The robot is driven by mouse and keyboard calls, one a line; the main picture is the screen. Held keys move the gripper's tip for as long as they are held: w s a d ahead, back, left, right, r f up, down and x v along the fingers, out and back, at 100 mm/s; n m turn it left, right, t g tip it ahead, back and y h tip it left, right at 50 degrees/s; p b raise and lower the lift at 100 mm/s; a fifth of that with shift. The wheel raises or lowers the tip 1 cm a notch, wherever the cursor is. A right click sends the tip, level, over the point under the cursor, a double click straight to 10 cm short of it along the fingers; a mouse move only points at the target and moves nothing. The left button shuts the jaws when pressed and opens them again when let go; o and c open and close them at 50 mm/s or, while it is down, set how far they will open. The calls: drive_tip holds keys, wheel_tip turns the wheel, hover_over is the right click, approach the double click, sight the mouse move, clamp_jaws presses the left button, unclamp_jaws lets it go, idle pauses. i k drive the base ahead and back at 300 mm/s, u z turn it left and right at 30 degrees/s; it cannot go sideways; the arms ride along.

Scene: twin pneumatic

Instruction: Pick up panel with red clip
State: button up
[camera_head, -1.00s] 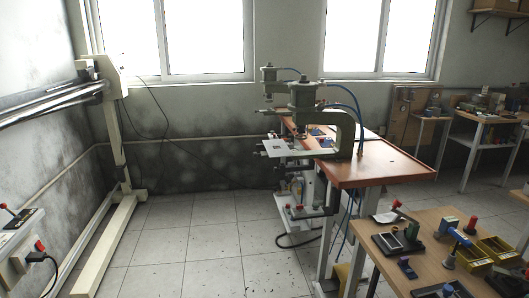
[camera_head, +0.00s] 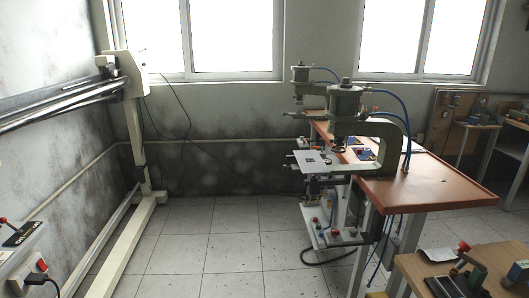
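No panel can be named with certainty as the one with the red clip. A small dark and pale plate with a red-tipped lever (camera_head: 20,234) lies at the lower left, cut by the picture edge. At the lower right, a green clamp-like part with a red knob (camera_head: 463,247) stands by a dark flat panel (camera_head: 440,255) on a wooden table; I cannot tell whether they are joined. My gripper is not in view.
An orange-topped bench (camera_head: 430,190) with two green presses (camera_head: 345,100) stands at centre right. A cream post on a long foot (camera_head: 130,235) stands at left. A red-button box (camera_head: 38,267) is at lower left. The tiled floor (camera_head: 235,240) between is clear.

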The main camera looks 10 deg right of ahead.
sight(363, 154)
drive_tip(key=u, duration=0.3)
drive_tip(key=i, duration=3.7)
